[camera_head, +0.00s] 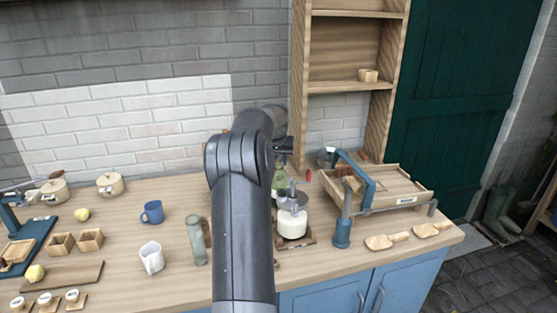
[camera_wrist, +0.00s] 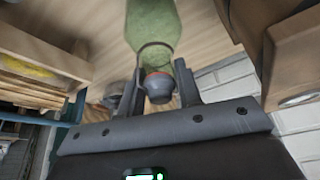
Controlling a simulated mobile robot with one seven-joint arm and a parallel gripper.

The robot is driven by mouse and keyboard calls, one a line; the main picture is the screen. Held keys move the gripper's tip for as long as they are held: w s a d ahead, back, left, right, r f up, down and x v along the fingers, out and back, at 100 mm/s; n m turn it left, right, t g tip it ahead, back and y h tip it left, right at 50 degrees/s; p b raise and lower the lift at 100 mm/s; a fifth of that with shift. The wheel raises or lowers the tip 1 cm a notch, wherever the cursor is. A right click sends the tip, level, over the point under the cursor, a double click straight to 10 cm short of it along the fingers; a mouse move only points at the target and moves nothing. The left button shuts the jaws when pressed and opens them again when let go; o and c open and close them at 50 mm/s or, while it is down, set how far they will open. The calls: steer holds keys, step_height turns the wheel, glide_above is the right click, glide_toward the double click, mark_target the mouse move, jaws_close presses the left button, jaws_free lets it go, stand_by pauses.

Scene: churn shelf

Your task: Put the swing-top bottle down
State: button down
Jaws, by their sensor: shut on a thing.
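The green swing-top bottle (camera_wrist: 153,27) shows in the wrist view, its body running away from my gripper (camera_wrist: 160,85). The two fingers are shut on its neck, just around the dark cap and the orange seal. In the head view the bottle (camera_head: 279,179) is partly hidden behind my arm and behind a churn jar. My gripper (camera_head: 284,146) is above it there, near the wall shelf. The bottle looks roughly upright. I cannot tell whether its base touches the wooden counter (camera_head: 120,225).
A glass churn jar (camera_head: 292,222) stands in front of the bottle. A blue mug (camera_head: 152,212), a white jug (camera_head: 151,257) and a grey-green cylinder (camera_head: 196,240) stand left of my arm.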

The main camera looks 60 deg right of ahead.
steer(key=c, duration=1)
jaws_free()
steer(key=shift+f, duration=0.1)
steer(key=shift+c, duration=0.2)
steer(key=v, duration=1.2)
steer(key=shift+a, duration=0.15)
steer(key=w+a+r+n+t+y, duration=0.1)
steer(key=w+a+r+n, duration=0.1)
steer(key=a, duration=1)
steer(key=w+a+r+n+t, duration=0.1)
steer(key=w+a+r+n, duration=0.1)
steer(key=a, duration=1.1)
steer(key=w+a+r+n+t+y, duration=0.1)
steer(key=w+a+r+n, duration=0.1)
steer(key=a, duration=1)
steer(key=s+a+f+n, duration=0.2)
steer(key=s+a, duration=0.3)
steer(key=a, duration=0.3)
steer(key=s+a+f+n+y, duration=0.1)
steer(key=s+a+f+n, duration=0.2)
steer(key=a, duration=0.6)
steer(key=s+a+f+n+t+y, duration=0.1)
steer(key=s+a+f+n, duration=0.1)
steer(key=s+a+f, duration=0.3)
steer(key=s+a, duration=0.2)
steer(key=a, duration=0.2)
steer(key=shift+s+n, duration=0.3)
